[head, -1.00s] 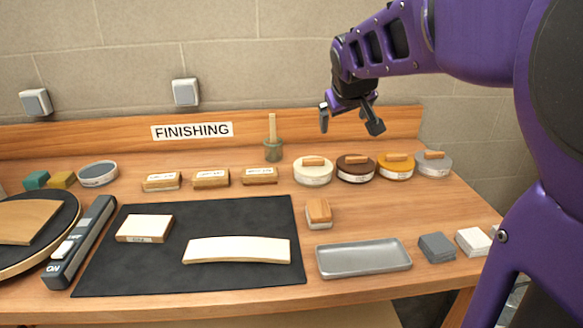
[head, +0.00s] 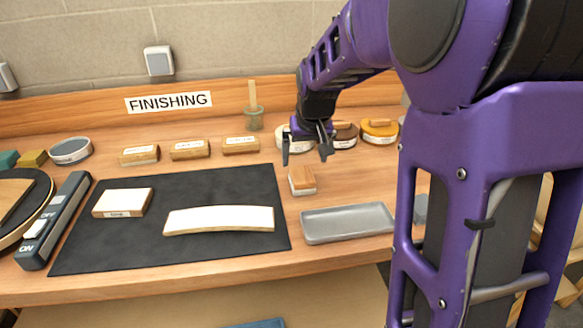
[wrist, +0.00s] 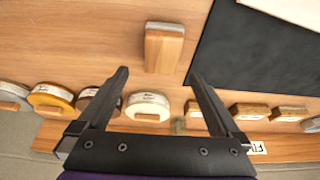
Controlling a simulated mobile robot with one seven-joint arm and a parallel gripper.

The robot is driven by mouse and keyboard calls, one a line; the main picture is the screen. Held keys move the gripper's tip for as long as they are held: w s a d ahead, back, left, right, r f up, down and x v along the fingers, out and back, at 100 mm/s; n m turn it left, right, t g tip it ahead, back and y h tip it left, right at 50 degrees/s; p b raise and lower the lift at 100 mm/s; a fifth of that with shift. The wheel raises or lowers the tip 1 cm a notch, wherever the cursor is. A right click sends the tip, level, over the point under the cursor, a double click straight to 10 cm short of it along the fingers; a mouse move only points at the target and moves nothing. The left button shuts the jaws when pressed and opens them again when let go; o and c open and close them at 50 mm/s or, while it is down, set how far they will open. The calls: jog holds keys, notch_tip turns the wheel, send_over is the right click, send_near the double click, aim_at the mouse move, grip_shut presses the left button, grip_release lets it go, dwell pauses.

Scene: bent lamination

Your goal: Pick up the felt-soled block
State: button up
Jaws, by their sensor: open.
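The felt-soled block (head: 302,179) is a small wooden block with a pale grey-white sole. It sits on the bench just right of the dark mat, and it also shows in the wrist view (wrist: 163,50) beyond my fingertips. My gripper (head: 306,158) is open and empty. In the head view it hangs above and just behind the block. In the wrist view my gripper (wrist: 158,75) has its fingers spread, with the block lying between their lines and apart from both.
The dark mat (head: 200,250) holds a pale block (head: 122,202) and a curved strip (head: 220,219). A grey tray (head: 345,222) lies right of the felt-soled block. Round tins, including a yellow-lidded one (head: 380,131), and several labelled blocks (head: 190,150) stand behind.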

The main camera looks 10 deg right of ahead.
aim_at(302, 173)
jog(key=shift+x, duration=1)
jog(key=x, duration=0.2)
jog(key=b+x, duration=0.1)
jog(key=x, duration=0.1)
jog(key=shift+s+a+f, duration=0.15)
jog(key=shift+s+f, duration=0.1)
jog(key=shift+s, duration=0.1)
jog(key=shift+w+f, duration=0.25)
jog(key=shift+f, duration=0.1)
jog(key=c, duration=1.4)
jog(key=shift+o, duration=0.2)
jog(key=shift+r, duration=0.15)
notch_tip(302, 173, up, 10)
jog(key=shift+f+p, duration=0.1)
jog(key=shift+p, duration=0.75)
